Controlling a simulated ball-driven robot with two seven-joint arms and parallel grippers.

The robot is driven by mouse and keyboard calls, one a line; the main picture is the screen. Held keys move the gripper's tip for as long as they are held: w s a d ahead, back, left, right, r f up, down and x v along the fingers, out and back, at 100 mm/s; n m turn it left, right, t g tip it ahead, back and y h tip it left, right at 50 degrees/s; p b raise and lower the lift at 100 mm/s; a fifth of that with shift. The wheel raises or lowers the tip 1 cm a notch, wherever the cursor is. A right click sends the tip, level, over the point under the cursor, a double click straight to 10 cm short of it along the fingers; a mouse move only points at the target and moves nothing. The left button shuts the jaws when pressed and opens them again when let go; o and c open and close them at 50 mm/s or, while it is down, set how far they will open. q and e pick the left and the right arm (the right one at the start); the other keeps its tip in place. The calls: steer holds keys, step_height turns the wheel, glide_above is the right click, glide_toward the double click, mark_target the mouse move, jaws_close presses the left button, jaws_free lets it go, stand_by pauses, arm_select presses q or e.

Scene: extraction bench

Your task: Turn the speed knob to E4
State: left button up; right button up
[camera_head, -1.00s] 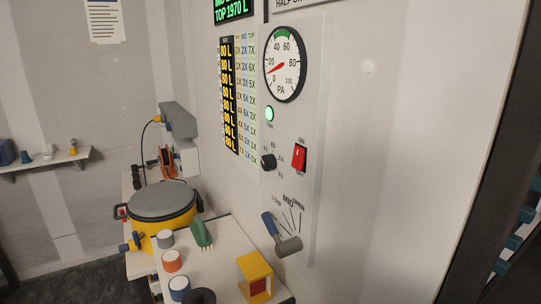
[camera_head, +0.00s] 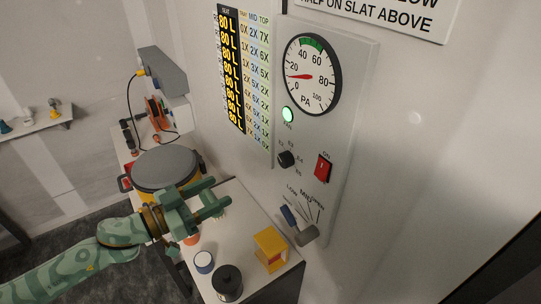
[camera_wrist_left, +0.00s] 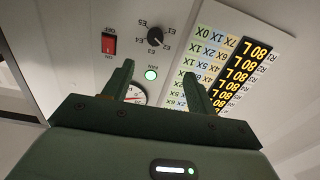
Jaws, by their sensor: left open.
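The speed knob (camera_head: 286,159) is a small black dial on the grey wall panel (camera_head: 352,120), below a lit green lamp and left of a red switch. In the left wrist view the knob (camera_wrist_left: 156,37) shows among the labels E1 to E5, seen upside down; I cannot tell surely which label it points at. My left gripper (camera_head: 217,197) is open and empty, above the bench, left of and below the knob, apart from the panel. In the left wrist view its two fingers (camera_wrist_left: 158,72) point toward the panel. My right gripper is not in view.
A yellow pot with a grey lid (camera_head: 165,168), black jar (camera_head: 227,283), white-and-blue jar (camera_head: 204,262) and yellow block (camera_head: 270,248) stand on the bench (camera_head: 245,219).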

mark_target(281, 161)
arm_select(q)
steer(key=x, duration=0.5)
steer(key=p+x, duration=0.1)
steer(key=x, duration=0.8)
steer(key=shift+s+d+r+p, duration=0.15)
steer(key=shift+d+r+p, duration=0.15)
steer(key=shift+d, duration=0.25)
steer(key=shift+x, duration=0.75)
steer(key=c, duration=1)
